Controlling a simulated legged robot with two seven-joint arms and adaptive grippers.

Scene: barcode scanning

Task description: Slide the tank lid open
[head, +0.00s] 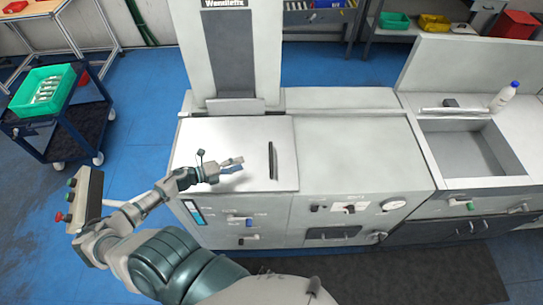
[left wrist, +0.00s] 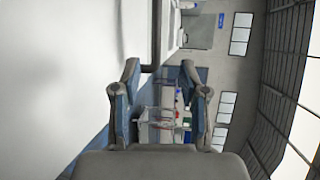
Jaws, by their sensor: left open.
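The tank lid (head: 225,130) is a flat white panel on the left part of the machine's top, and no opening shows around it. A dark upright bar handle (head: 272,160) stands near its right edge. My left gripper (head: 234,165) is low over the lid, left of the handle and apart from it. In the left wrist view the two fingers (left wrist: 163,95) are spread with nothing between them. The grey handle (left wrist: 157,35) shows there beyond the fingertips, with the white lid surface (left wrist: 60,70) at the left. My right gripper is not in view.
A tall grey column (head: 232,55) stands behind the lid. The grey worktop (head: 360,150) right of the lid is clear. Farther right are a sink (head: 465,150) and a white bottle (head: 503,97). A control box (head: 85,198) is near my left forearm.

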